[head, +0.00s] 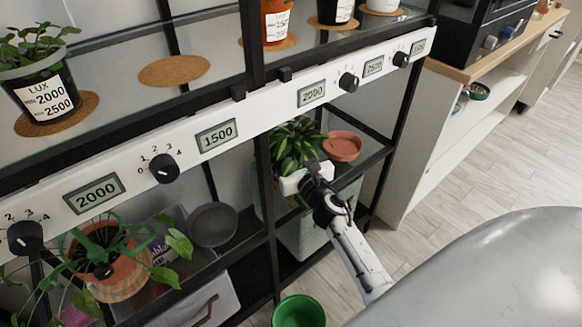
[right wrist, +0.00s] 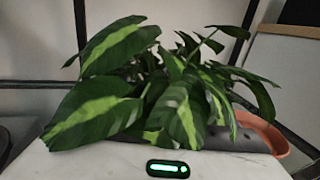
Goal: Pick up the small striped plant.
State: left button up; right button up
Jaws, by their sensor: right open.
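The striped plant (head: 293,143) stands on the lower shelf, below the white control rail. Its dark green leaves have pale yellow-green stripes, and they fill the middle of the right wrist view (right wrist: 165,95). Its pot is mostly hidden by leaves and my gripper. My right gripper (head: 291,184) is open at the near side of the plant, close against the lower leaves. I cannot tell whether the fingers are around the pot or touch it. My left gripper is not in view.
A terracotta saucer (head: 342,147) lies just right of the plant, also in the right wrist view (right wrist: 262,134). The black shelf post (head: 264,175) stands close left. The control rail (head: 262,112) runs above. A green pot (head: 299,311) is below. Open floor (head: 480,165) lies right.

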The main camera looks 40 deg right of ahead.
jog(key=shift+r, duration=0.1)
jog(key=c, duration=1.2)
